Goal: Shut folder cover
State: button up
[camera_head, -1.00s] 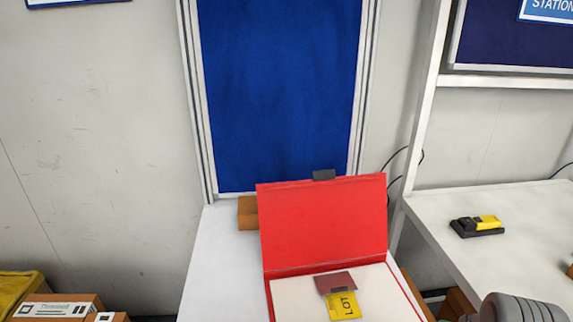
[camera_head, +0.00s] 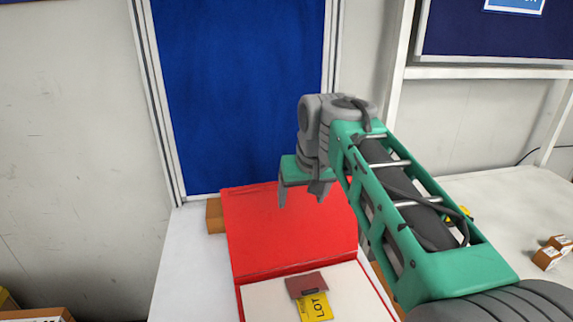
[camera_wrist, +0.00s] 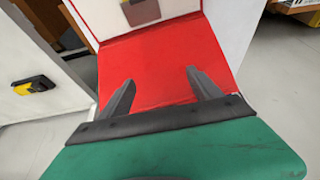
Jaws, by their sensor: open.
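The red folder lies open on the white table, its cover (camera_head: 280,235) standing raised at the back. In the wrist view the inner face of the cover (camera_wrist: 150,65) fills the middle. The folder's white inside (camera_head: 268,300) faces up and holds a yellow LOT tag (camera_head: 316,307) under a dark red clip (camera_head: 306,285). My gripper (camera_head: 300,198) is in front of the upper part of the cover in the head view, fingers pointing down. Its two grey fingers (camera_wrist: 158,88) are spread apart with nothing between them. Whether they touch the cover cannot be told.
A brown box (camera_head: 214,216) stands behind the folder at left. A side table (camera_head: 500,205) at right carries small boxes (camera_head: 550,252) and a black and yellow device (camera_wrist: 34,85). A blue panel (camera_head: 240,90) rises behind the table. The table (camera_head: 180,260) is bare left of the folder.

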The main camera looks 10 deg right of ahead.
jog(key=shift+o, duration=1)
jog(key=w+r, duration=0.2)
jog(key=w, duration=0.4)
jog(key=w+r+p, duration=0.1)
jog(key=w+r, duration=0.1)
jog(key=w, duration=0.5)
jog(key=shift+d+r+n, duration=0.3)
jog(key=shift+d, duration=0.1)
jog(key=p+x, duration=0.1)
jog(key=x, duration=0.6)
jog(key=shift+w+f, duration=0.3)
jog(key=shift+c, duration=0.2)
grip_shut()
